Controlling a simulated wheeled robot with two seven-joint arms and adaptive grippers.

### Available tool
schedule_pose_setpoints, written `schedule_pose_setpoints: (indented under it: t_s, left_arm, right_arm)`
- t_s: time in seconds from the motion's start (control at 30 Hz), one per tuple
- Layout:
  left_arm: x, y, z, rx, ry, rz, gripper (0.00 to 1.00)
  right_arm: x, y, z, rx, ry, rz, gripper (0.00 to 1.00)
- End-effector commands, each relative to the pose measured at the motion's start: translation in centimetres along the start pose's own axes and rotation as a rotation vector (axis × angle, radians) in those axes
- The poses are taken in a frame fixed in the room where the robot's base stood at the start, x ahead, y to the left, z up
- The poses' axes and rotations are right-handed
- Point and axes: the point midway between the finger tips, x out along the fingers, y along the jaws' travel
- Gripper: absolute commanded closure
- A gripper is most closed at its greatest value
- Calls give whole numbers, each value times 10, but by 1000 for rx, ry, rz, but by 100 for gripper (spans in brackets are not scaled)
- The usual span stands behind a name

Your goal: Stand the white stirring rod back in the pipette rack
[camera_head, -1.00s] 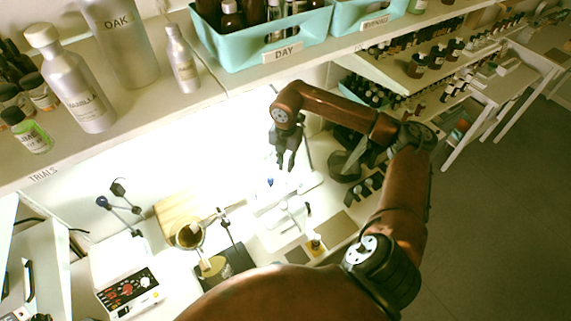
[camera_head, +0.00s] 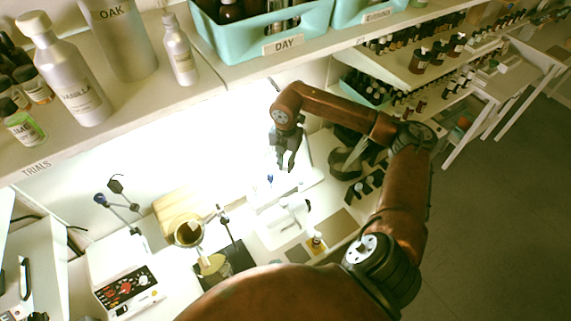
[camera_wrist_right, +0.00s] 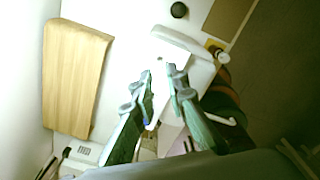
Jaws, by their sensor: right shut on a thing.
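My right gripper (camera_head: 286,166) points down over the bright bench, and it also shows in the right wrist view (camera_wrist_right: 160,75). Its fingers are close together, with a small pale end between the tips that I take to be the white stirring rod (camera_wrist_right: 158,60). Most of the rod is lost against the white bench. A white stand (camera_head: 288,214) is just below the gripper in the head view; I cannot tell surely whether it is the pipette rack. In the wrist view this white body (camera_wrist_right: 184,42) lies beyond the fingertips. My left gripper is not in view.
A wooden block (camera_wrist_right: 75,78) and a brass-coloured cup (camera_head: 188,234) stand left of the gripper. The shelf above holds a teal DAY bin (camera_head: 262,35) and silver bottles. A control box (camera_head: 127,291) is at lower left.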

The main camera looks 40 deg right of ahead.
Motion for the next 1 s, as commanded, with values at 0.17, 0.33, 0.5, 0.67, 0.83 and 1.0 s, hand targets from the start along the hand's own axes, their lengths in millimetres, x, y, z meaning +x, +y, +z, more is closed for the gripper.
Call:
schedule_pose_setpoints:
  t_s: [0.17, 0.33, 0.5, 0.67, 0.83, 1.0]
  left_arm:
    - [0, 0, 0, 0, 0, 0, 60]
    - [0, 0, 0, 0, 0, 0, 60]
    - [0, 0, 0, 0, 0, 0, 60]
    - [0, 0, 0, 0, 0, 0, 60]
    - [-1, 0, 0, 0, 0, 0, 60]
    - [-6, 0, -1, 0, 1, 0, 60]
  right_arm:
    - [0, 0, 0, 0, 0, 0, 100]
    - [0, 0, 0, 0, 0, 0, 76]
    - [0, 0, 0, 0, 0, 0, 66]
    - [0, 0, 0, 0, 0, 0, 66]
    - [-2, 0, 0, 0, 0, 0, 66]
    - [-11, 0, 0, 0, 0, 0, 66]
